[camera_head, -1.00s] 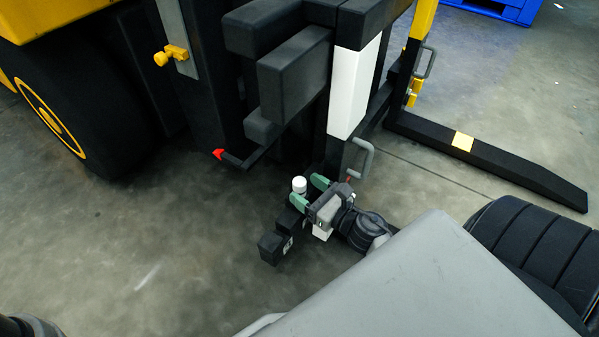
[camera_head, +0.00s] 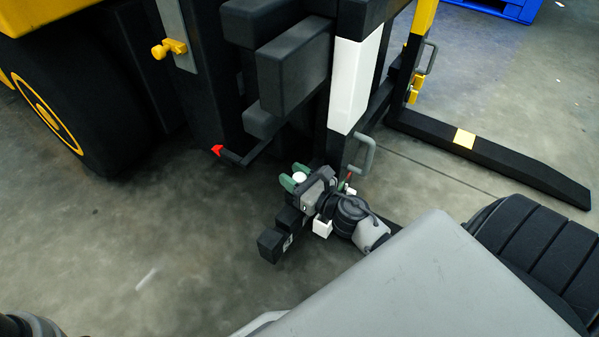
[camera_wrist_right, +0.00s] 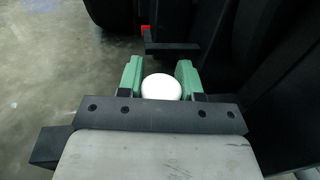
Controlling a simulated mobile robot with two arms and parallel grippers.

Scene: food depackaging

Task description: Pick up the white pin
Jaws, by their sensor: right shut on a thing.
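The white pin (camera_head: 299,177) shows as a rounded white top between the green fingers of my right gripper (camera_head: 295,176), beside the forklift's near fork. In the right wrist view, the pin (camera_wrist_right: 161,87) sits between the two green fingers of the right gripper (camera_wrist_right: 159,78), and the gripper is shut on it. The pin's lower part is hidden by the fingers and the gripper body, so I cannot tell what it touches below. My left gripper is not in view.
The near black fork (camera_head: 271,245) lies under and beside my right gripper. The forklift mast with a white panel (camera_head: 348,85) and a grey handle (camera_head: 360,153) stands close behind. The far fork (camera_head: 520,173) extends right. Grey floor (camera_head: 150,225) is open at left.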

